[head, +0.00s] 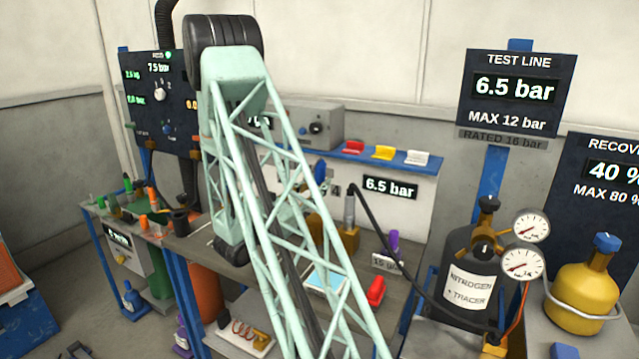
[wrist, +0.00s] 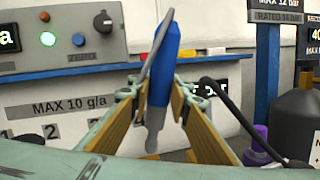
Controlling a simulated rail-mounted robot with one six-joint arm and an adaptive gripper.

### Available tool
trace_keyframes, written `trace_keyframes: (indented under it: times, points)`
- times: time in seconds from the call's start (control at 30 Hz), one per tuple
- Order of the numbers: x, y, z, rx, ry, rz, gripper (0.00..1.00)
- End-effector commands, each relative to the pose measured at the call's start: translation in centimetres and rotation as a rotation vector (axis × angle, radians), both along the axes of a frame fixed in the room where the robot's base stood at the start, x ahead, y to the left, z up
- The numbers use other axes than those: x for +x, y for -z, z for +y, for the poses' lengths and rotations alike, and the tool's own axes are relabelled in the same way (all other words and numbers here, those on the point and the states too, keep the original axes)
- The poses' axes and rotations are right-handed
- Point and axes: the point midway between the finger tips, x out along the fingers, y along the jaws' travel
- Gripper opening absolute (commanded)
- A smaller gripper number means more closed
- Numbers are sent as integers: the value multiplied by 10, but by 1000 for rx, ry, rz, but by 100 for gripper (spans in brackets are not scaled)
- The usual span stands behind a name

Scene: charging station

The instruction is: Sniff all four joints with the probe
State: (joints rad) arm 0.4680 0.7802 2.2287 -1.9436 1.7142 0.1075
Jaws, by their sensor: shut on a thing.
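The probe (wrist: 163,85) has a blue grip and a grey lower end. In the wrist view it stands tilted between the yellow-padded fingers of my gripper (wrist: 160,98), which is shut on it. In the head view a blue part of the probe (head: 320,169) shows behind my lattice arm, and most of the gripper is hidden. A white panel (wrist: 30,107) marked "MAX 10 g/a", with numbers 2 and 4 visible, stands behind the gripper. A brass fitting with a grey stem (head: 349,212) stands at the bench's back. I cannot make out the four joints, or whether the probe tip touches anything.
A grey instrument box (wrist: 60,35) with a lit green lamp and a ZERO button is at the back. The bench holds a red block (head: 376,290) and a purple cylinder (head: 393,243). A dark hose runs right to the nitrogen cylinder (head: 470,290). A "TEST LINE" sign (head: 514,62) reads 6.5 bar.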

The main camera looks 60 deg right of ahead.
Motion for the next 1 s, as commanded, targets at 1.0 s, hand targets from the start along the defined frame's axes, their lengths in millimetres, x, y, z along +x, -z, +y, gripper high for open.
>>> trace_keyframes:
  times: [1.0]
  points:
    - [13,26,-13,0,0,0,6]
